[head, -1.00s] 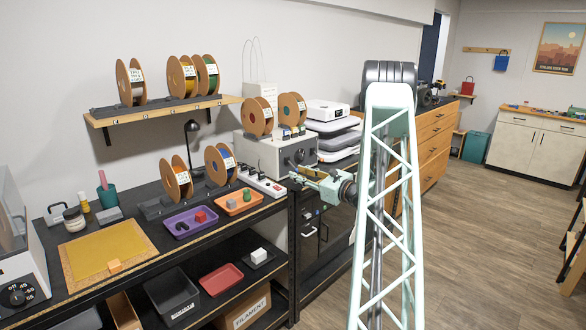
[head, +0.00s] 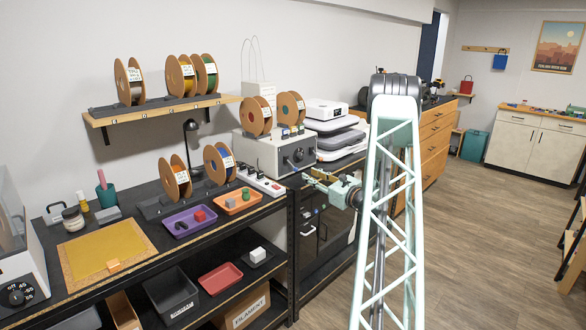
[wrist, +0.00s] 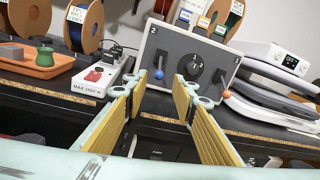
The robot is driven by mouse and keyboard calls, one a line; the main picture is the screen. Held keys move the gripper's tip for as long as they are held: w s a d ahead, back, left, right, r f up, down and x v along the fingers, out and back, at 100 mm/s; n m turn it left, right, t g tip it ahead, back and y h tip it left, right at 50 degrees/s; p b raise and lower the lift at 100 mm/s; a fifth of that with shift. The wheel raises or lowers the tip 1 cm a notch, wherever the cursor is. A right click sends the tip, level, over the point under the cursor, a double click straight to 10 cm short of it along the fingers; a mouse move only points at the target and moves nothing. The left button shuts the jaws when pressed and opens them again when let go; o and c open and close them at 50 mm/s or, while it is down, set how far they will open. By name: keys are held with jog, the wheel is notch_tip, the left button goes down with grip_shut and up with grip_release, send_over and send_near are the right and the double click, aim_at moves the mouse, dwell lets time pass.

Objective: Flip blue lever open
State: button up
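The blue lever (wrist: 159,74) is a small blue-tipped toggle on the left of a grey control box's front panel (wrist: 170,50), in the wrist view. It hangs down from its pivot, below the label 2. The box also shows in the head view (head: 262,153). My gripper (wrist: 160,86) is open and empty, with yellow-padded fingers on either side of the lever in the wrist picture. It appears short of the panel, with no contact visible. In the head view, my gripper (head: 309,178) is in front of and below the box.
A black knob (wrist: 195,70) is just right of the blue lever, and an orange-tipped lever (wrist: 227,95) is farther right. A white power strip (wrist: 98,80) lies on the bench at left. Spools sit around and on the box.

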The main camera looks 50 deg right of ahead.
aim_at(293, 166)
jog(key=shift+b+x, duration=0.75)
jog(key=shift+x, duration=5.85)
grip_shut()
